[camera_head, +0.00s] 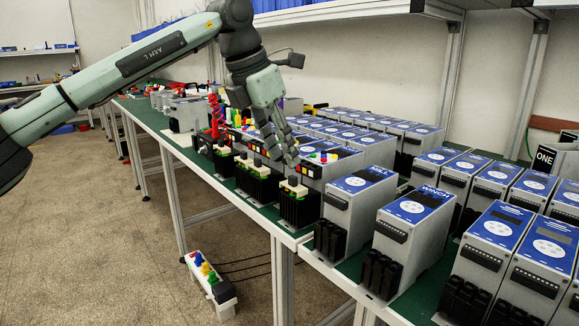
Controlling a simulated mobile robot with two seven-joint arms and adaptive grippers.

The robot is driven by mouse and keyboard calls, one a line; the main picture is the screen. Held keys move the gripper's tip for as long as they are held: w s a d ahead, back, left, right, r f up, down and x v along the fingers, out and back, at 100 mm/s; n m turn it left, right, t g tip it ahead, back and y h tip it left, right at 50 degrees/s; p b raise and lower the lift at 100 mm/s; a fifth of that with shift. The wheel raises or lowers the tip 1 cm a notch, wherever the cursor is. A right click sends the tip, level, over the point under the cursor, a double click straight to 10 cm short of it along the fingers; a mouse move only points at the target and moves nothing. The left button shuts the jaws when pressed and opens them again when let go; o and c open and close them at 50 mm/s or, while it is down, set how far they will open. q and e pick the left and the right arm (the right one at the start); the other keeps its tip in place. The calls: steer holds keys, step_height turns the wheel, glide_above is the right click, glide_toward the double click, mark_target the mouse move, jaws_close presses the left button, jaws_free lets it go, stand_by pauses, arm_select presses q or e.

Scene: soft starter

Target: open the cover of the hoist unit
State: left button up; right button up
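My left gripper (283,158) reaches in from the upper left and points down over the front row of the table. Its two fingers look apart, with nothing seen between them. Just right of the fingertips is a grey unit (330,161) with coloured buttons on top. In front of it stands a grey unit with a blue top (361,181), its label too small to read surely. Right of that is a similar unit (416,207) whose label seems to read WINCH. I cannot tell for sure which one is the hoist unit. Contact of the fingers with any unit is unclear. My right gripper is out of view.
Black-bodied modules (298,203) line the green table's (255,208) front edge below the gripper. More blue-topped units (495,223) crowd the right. A control box (212,282) with coloured buttons sits low beside the table legs. The floor at left is open.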

mark_target(292, 176)
arm_select(q)
steer(key=x, duration=0.4)
steer(key=shift+d, duration=0.1)
steer(key=shift+d+f, duration=0.1)
steer(key=shift+f, duration=0.25)
steer(key=shift+w+f, duration=0.1)
steer(key=shift+f, duration=0.1)
steer(key=shift+d, duration=0.1)
steer(key=c, duration=0.7)
jaws_close()
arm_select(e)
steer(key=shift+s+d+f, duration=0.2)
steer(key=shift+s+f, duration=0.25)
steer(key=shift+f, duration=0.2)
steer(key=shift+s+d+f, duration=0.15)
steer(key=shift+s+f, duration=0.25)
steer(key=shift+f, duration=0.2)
